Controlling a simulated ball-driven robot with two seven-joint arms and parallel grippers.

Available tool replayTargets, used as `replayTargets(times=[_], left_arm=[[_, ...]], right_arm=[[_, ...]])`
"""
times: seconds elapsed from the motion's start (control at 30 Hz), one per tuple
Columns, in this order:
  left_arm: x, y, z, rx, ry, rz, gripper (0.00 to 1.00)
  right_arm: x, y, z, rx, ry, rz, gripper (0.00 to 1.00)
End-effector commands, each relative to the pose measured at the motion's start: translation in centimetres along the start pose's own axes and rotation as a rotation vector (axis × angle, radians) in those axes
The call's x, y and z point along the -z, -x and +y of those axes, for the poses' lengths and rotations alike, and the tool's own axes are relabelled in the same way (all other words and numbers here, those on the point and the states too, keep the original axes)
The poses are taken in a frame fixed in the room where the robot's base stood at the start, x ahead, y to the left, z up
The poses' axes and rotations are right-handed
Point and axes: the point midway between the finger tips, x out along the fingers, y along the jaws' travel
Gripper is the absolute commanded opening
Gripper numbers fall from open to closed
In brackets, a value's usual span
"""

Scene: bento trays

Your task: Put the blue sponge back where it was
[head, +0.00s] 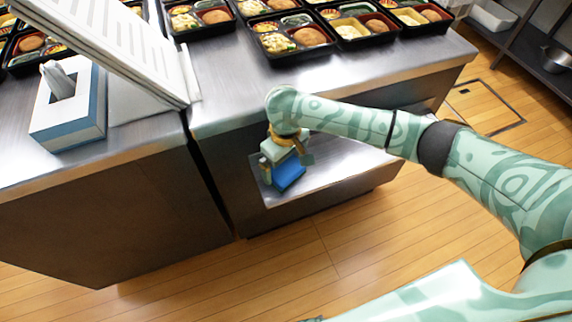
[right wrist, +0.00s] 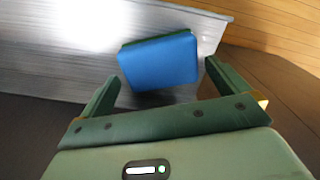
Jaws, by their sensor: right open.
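The blue sponge (head: 289,174) lies on the low metal shelf (head: 345,165) under the counter in the head view. In the right wrist view the blue sponge (right wrist: 160,62) has a dark green underside and lies on the bare metal, near the shelf's edge. My right gripper (head: 280,165) reaches down to the shelf by the sponge. In the right wrist view its two fingers (right wrist: 162,75) are apart, one toward each side of the sponge, and I see no grip on it. My left gripper is not in view.
Several bento trays (head: 291,36) stand on the steel counter (head: 350,75) above the shelf. A tissue box (head: 68,105) and a white slatted rack (head: 130,40) stand at the left. The wooden floor (head: 290,260) in front is clear.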

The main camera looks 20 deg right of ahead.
Motion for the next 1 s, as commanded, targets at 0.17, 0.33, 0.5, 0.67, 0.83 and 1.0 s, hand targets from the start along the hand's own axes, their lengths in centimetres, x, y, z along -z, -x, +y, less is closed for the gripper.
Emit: replayTargets(times=[0.17, 0.33, 0.5, 0.67, 0.83, 1.0], left_arm=[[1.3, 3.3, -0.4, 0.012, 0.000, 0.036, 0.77], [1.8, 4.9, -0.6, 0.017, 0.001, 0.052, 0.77], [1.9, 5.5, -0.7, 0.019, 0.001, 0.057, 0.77], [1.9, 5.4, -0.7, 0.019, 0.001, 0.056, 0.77], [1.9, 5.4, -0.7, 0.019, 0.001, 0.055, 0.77], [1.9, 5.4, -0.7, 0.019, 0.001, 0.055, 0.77]], right_arm=[[0.1, 5.7, 0.0, -0.003, 0.000, 0.009, 1.00], [0.1, 8.6, 0.0, -0.001, 0.000, 0.005, 1.00], [0.0, 9.6, 0.0, 0.000, -0.001, 0.002, 1.00], [0.0, 9.5, 0.0, 0.001, -0.001, 0.000, 1.00], [0.0, 9.4, 0.0, 0.001, 0.000, 0.000, 1.00], [0.0, 9.4, -0.1, 0.001, 0.000, 0.000, 1.00]])
